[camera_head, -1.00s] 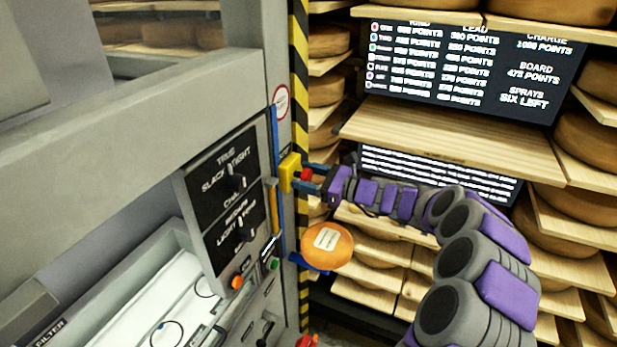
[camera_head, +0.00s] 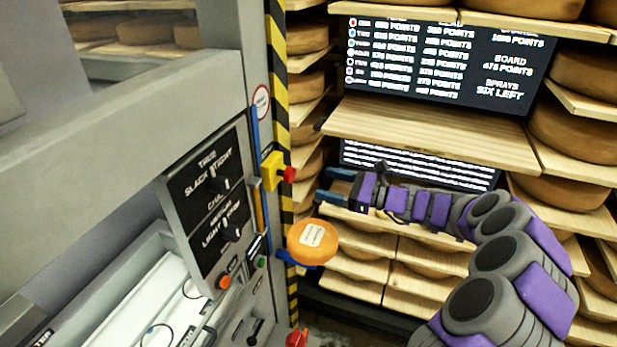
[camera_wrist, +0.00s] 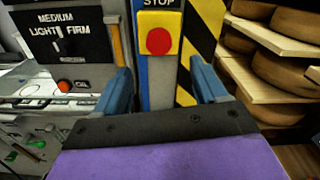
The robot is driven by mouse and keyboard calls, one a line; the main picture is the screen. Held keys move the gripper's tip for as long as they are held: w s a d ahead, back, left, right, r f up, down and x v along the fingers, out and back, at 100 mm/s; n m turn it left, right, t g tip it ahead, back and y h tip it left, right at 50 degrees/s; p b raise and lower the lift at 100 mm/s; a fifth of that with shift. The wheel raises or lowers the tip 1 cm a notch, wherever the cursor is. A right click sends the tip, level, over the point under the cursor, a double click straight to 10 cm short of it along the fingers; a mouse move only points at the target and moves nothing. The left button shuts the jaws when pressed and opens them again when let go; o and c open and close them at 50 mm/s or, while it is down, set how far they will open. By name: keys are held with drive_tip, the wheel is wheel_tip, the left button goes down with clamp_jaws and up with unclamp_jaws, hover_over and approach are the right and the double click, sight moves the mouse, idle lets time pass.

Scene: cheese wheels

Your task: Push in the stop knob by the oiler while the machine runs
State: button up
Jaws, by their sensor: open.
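A yellow box (camera_head: 271,171) with a red round knob (camera_head: 289,174) is mounted on the machine's edge beside the striped post. In the wrist view the word STOP stands above this red knob (camera_wrist: 159,41). My gripper (camera_head: 328,185) is open and empty, to the right of the knob and apart from it in the head view. In the wrist view its two blue fingers (camera_wrist: 160,75) stand on either side below the knob. An orange button (camera_wrist: 68,86) beside the letters OIL sits on the panel at the left; it also shows in the head view (camera_head: 223,282).
An orange cheese wheel (camera_head: 312,240) with a white label sits on a blue holder below my gripper. Another red knob (camera_head: 297,338) is at the bottom edge. Wooden shelves (camera_head: 430,132) with cheese wheels stand behind my arm.

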drive_tip(key=v, duration=0.6)
drive_tip(key=shift+a, duration=0.1)
drive_tip(key=s+a+r+n+g+h, duration=0.1)
drive_tip(key=s+a+n+g+h, duration=0.4)
drive_tip(key=s, duration=0.6)
drive_tip(key=s+a+r+n+g, duration=0.25)
drive_tip(key=s+a+n, duration=0.45)
drive_tip(key=s, duration=0.4)
drive_tip(key=s+d+f+n+h+b, duration=0.1)
drive_tip(key=s+d+f+n+h, duration=0.3)
drive_tip(key=s, duration=0.7)
drive_tip(key=s+d+f+n+h, duration=0.3)
drive_tip(key=s+d+h, duration=0.5)
drive_tip(key=s+d, duration=0.3)
drive_tip(key=shift+s+d+f+n+b, duration=0.2)
drive_tip(key=shift+d+f+n+b, duration=0.2)
drive_tip(key=shift+f, duration=0.5)
drive_tip(key=shift+g, duration=0.25)
